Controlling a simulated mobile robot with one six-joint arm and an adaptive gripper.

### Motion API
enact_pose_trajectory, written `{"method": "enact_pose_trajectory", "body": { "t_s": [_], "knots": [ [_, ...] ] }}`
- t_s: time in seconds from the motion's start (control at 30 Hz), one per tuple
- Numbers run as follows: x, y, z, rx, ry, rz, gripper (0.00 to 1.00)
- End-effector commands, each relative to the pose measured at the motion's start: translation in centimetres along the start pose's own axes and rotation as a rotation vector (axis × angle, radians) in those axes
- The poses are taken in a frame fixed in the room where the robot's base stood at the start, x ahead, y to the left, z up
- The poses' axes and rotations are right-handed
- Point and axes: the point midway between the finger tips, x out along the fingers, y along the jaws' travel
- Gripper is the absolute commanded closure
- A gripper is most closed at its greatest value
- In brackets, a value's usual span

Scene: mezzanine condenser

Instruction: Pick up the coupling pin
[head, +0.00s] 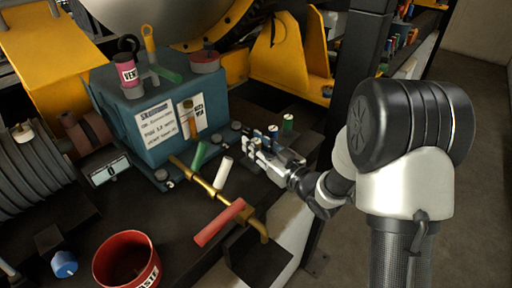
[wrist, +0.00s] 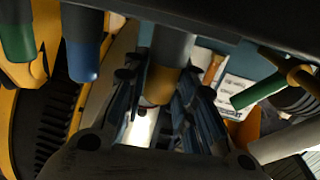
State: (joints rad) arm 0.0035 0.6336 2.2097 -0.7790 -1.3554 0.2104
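My gripper (head: 272,158) is low over the dark ledge, right of the blue box, among small upright pins. In the wrist view a grey pin with a yellow end (wrist: 165,78) stands between the two fingers of my gripper (wrist: 168,85). The fingers are apart, but I cannot tell whether they touch it. A blue-ended pin (wrist: 83,60) and a green-ended pin (wrist: 16,38) are beside it to the left. In the head view a blue-topped pin (head: 273,132) and a green-topped pin (head: 288,122) show behind my gripper. Which pin is the coupling pin is not marked.
The blue box (head: 140,95) bears labels and a pink can (head: 127,70). A brass pipe (head: 205,185) with green, white and red handles lies in front of my gripper. A red bin (head: 128,258) is front left. A dark post (head: 352,80) stands behind my arm.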

Motion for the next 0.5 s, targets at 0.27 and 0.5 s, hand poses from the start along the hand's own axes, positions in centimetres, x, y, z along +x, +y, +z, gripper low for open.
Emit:
{"method": "enact_pose_trajectory", "body": {
  "t_s": [0.27, 0.5],
  "knots": [
    [-0.01, -0.01, 0.0, 0.0, 0.0, 0.0, 0.96],
    [0.0, 0.0, -0.02, 0.0, 0.0, 0.0, 1.0]
  ]
}}
